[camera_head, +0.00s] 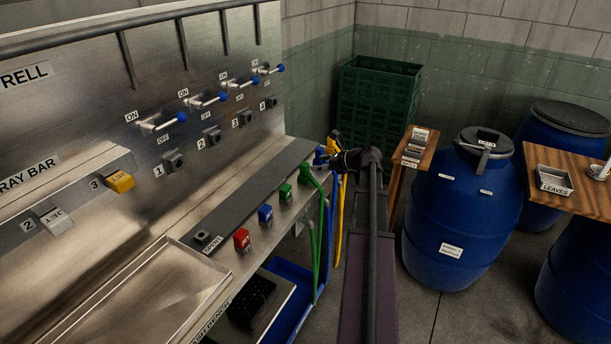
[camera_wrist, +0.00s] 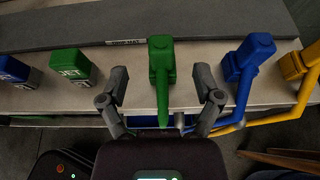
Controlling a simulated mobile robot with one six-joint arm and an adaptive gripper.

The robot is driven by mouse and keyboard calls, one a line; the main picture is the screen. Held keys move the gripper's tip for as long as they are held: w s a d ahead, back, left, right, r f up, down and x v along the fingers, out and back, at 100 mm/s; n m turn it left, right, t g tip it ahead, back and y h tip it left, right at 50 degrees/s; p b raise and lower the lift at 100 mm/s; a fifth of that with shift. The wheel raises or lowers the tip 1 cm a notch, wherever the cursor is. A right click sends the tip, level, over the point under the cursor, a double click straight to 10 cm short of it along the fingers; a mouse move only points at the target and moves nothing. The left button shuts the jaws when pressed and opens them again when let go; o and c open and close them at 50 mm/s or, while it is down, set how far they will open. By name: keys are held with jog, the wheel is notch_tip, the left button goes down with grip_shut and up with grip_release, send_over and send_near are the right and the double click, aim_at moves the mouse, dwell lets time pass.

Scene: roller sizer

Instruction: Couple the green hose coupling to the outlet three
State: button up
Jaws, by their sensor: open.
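The green hose coupling (camera_wrist: 161,58) stands at the bench's front edge in the wrist view, its narrow tail pointing toward me. My gripper (camera_wrist: 160,88) is open, with one finger on each side of the tail and visible gaps to both. In the head view the green coupling (camera_head: 306,172) sits near the bench's far end with a green hose hanging below, and my gripper (camera_head: 338,160) is beside it, fingers hard to make out. Outlet three (camera_head: 246,119) is a dark square fitting on the steel panel, beside the label 3, with nothing attached.
A blue coupling (camera_wrist: 243,62) and yellow coupling (camera_wrist: 300,62) stand close right of the green one. A green jet block (camera_wrist: 72,66) is to its left. Levers with blue knobs (camera_head: 222,98) project above the outlets. Blue barrels (camera_head: 463,225) stand at right.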

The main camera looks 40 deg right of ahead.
aim_at(307, 164)
jog(key=shift+w+a+f, duration=0.2)
jog(key=shift+w, duration=0.25)
jog(key=shift+b+x, duration=1.2)
jog(key=shift+x, duration=1.35)
jog(key=shift+d+f, duration=0.1)
jog(key=shift+f, duration=0.05)
grip_shut()
